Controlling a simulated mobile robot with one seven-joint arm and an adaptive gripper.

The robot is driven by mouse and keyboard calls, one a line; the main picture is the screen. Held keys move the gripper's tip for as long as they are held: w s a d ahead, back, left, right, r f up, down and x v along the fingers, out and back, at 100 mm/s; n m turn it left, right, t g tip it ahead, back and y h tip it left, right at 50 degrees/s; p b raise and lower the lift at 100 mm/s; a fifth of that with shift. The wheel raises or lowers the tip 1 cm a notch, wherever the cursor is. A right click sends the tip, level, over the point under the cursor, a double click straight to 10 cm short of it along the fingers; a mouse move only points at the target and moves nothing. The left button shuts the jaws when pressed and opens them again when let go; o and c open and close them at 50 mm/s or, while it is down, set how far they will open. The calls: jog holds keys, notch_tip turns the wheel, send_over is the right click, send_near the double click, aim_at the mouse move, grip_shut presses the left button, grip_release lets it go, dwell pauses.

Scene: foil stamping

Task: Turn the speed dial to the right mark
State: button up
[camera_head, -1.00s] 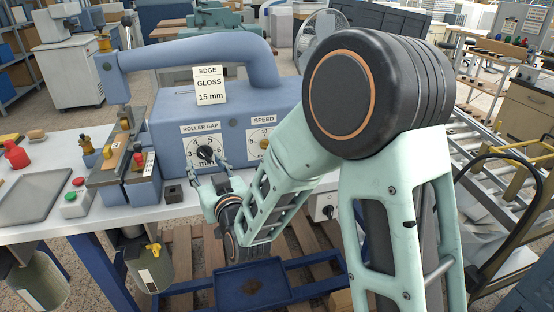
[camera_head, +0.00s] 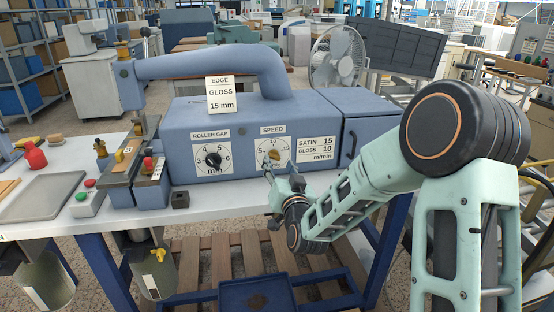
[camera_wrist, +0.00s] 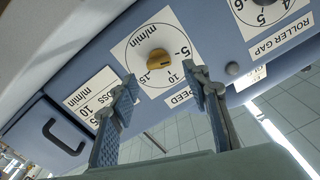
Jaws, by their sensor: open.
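The speed dial (camera_head: 273,153) is a yellow knob on a white face marked 5, 10 and 15, on the front of the blue machine. In the wrist view the knob (camera_wrist: 158,60) shows upside down, near and ahead of the fingertips. I cannot tell exactly which mark it points at. My gripper (camera_head: 272,173) is just below and in front of this dial. In the wrist view my gripper (camera_wrist: 162,78) is open and empty, with one finger on each side of the dial's lower picture area, apart from the knob. A label (camera_head: 316,149) reads satin 15, gloss 10 m/min.
A card (camera_head: 220,94) on the machine reads edge, gloss, 15 mm. The black roller gap dial (camera_head: 212,158) is left of the speed dial. A blue cabinet with a handle (camera_head: 352,145) stands to the right. A small dark block (camera_head: 180,200) lies on the white table (camera_head: 225,208).

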aim_at(276, 157)
jog(key=shift+x, duration=1.95)
jog(key=c, duration=1.1)
